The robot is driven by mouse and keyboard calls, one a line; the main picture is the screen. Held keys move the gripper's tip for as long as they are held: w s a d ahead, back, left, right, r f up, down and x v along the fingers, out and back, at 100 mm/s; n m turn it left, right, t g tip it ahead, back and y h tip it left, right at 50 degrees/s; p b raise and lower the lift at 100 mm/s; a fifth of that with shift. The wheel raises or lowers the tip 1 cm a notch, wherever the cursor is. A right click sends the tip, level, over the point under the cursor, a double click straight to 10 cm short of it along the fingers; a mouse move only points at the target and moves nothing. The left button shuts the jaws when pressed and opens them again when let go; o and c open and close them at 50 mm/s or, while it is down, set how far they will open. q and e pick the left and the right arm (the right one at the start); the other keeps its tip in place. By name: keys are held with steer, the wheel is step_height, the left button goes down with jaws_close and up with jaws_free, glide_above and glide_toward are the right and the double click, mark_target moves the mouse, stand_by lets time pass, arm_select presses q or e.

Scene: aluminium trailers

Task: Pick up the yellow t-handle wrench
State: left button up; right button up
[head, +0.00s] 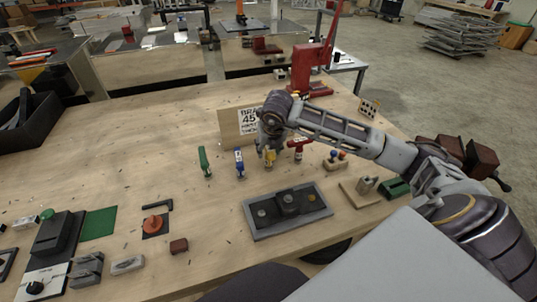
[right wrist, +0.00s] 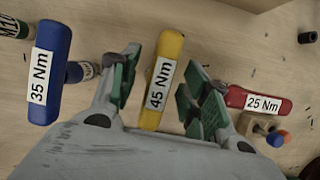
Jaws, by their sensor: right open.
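The yellow t-handle wrench (head: 269,158) stands on the wooden workbench, just below my right gripper (head: 270,140) in the head view. In the right wrist view its yellow handle (right wrist: 165,65), labelled 45 Nm, lies between the two green-padded fingers of my right gripper (right wrist: 162,68). The fingers are open, with a visible gap on either side of the handle. The gripper hides part of the wrench in the head view. My left gripper is not in view.
A blue 35 Nm wrench (right wrist: 50,70) stands close on the left and a red 25 Nm wrench (right wrist: 258,102) close on the right. A green wrench (head: 204,162) is farther left. A sign (head: 232,125) stands behind, and a grey tray (head: 288,210) lies in front.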

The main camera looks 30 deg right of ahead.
jaws_close()
stand_by(0.6)
